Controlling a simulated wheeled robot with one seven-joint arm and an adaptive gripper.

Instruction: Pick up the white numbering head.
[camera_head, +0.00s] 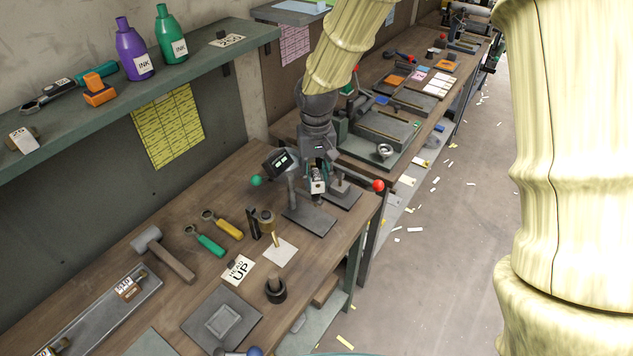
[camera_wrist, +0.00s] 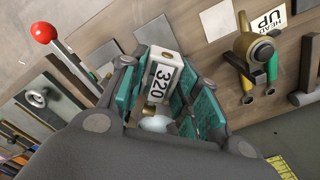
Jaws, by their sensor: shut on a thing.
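The white numbering head (camera_wrist: 158,82) is a small white block marked "320" in the wrist view. My gripper (camera_wrist: 168,100) is shut on it, with teal pads on either side. In the head view, my gripper (camera_head: 318,175) reaches down between two small presses at the back of the near bench, and a small white part of the numbering head (camera_head: 317,187) shows at its tips. Whether the head touches anything below is hidden.
A dark press (camera_head: 281,162) with a green knob stands close left of my gripper. A red lever knob (camera_head: 379,185) is close on the right. A "HEAD UP" card (camera_head: 238,269), a hammer (camera_head: 165,255) and a black pot (camera_head: 275,290) lie nearer on the bench.

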